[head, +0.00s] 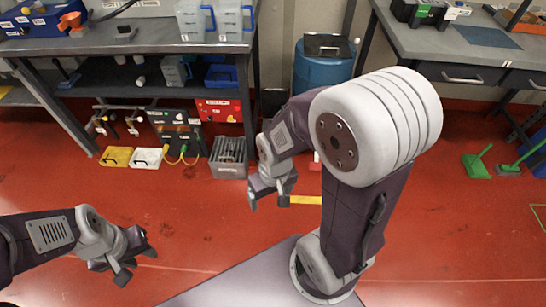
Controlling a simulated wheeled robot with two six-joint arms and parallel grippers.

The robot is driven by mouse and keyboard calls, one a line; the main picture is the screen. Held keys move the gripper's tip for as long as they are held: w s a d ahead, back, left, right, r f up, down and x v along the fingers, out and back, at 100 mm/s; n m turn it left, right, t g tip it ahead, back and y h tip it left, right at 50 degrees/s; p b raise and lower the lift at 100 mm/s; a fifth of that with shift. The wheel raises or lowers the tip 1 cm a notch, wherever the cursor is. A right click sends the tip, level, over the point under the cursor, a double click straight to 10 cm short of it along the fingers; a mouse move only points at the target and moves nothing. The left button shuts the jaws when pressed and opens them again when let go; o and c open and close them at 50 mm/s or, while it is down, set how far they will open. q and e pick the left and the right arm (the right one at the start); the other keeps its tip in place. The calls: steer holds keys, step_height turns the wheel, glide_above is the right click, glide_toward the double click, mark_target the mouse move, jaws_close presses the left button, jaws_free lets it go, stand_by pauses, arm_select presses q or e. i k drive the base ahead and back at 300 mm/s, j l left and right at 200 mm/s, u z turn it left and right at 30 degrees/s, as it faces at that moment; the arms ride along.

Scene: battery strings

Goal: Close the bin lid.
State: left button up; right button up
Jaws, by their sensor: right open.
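A blue round bin (314,72) stands on the floor at the back, between the two workbenches. A dark flat lid or panel (327,46) shows at its top. I cannot tell whether this lid is open or shut, and my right arm hides the bin's lower part. My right gripper (268,203) is open and empty, pointing down in front of and below the bin in the picture, well apart from it. My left gripper (138,267) is open and empty at the lower left, far from the bin.
A grey crate (228,158) stands on the red floor left of my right gripper. Yellow (116,156) and white (147,158) boxes lie beside it. A left workbench (150,38) and a right workbench (430,42) flank the bin. The middle floor is mostly clear.

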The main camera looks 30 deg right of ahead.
mark_target(272, 99)
steer(key=z, duration=1)
steer(key=i+j, duration=0.2)
steer(key=i, duration=0.3)
steer(key=i+j, duration=0.15)
steer(key=i, duration=0.3)
steer(key=i+j, duration=0.2)
steer(key=i, duration=0.3)
steer(key=i+j, duration=0.2)
steer(key=i, duration=0.25)
